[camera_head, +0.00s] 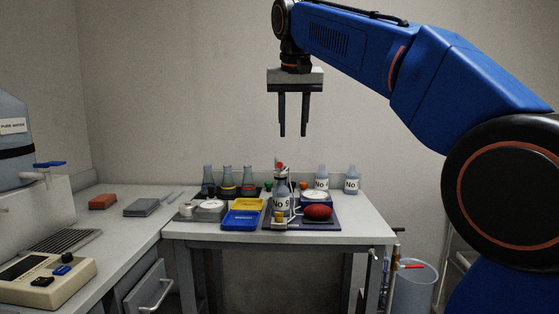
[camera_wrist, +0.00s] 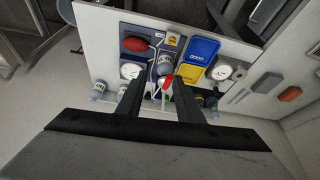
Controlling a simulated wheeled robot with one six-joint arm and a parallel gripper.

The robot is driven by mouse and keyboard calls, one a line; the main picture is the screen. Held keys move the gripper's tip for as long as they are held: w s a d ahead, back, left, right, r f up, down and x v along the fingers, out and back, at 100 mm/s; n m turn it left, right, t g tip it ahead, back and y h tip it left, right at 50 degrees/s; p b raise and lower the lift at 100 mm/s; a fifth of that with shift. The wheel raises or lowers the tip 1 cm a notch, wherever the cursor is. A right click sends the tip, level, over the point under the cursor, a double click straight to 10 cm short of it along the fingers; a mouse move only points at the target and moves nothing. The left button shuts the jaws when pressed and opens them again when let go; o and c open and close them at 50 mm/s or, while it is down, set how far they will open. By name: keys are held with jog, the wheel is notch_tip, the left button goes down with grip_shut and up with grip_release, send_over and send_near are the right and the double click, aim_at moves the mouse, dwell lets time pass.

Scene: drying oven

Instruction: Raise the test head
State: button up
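My gripper (camera_head: 293,132) hangs above the bench, fingers pointing down, apart and empty. In the wrist view my gripper (camera_wrist: 158,80) frames the bench from above. A small upright part with a red top (camera_head: 279,166) stands behind a grey bottle with a "No" label (camera_head: 280,195). It also shows as a red tip (camera_wrist: 167,83) between my fingers in the wrist view, well below them. I cannot tell for sure whether this is the test head; its lower part is hidden by the bottle.
Around it on the bench (camera_head: 370,218) are a red oval object (camera_head: 317,211), blue tray (camera_head: 242,220), yellow tray (camera_head: 248,205), flasks (camera_head: 228,182) and labelled bottles (camera_head: 352,180). A beige control box (camera_head: 45,278) is on the left counter. Space around my gripper is clear.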

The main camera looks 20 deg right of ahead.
jog(key=w+a+r, duration=0.2)
jog(key=w+r, duration=0.2)
jog(key=w, duration=0.1)
jog(key=m, duration=0.1)
send_near(280, 166)
jog(key=w+f, duration=0.1)
jog(key=f, duration=0.1)
jog(key=w+d+f, duration=0.1)
jog(key=w+f, duration=0.1)
jog(key=f, duration=0.1)
jog(key=w+f, duration=0.2)
jog(key=shift+w+d+f, duration=0.2)
jog(key=shift+f, duration=0.15)
grip_shut()
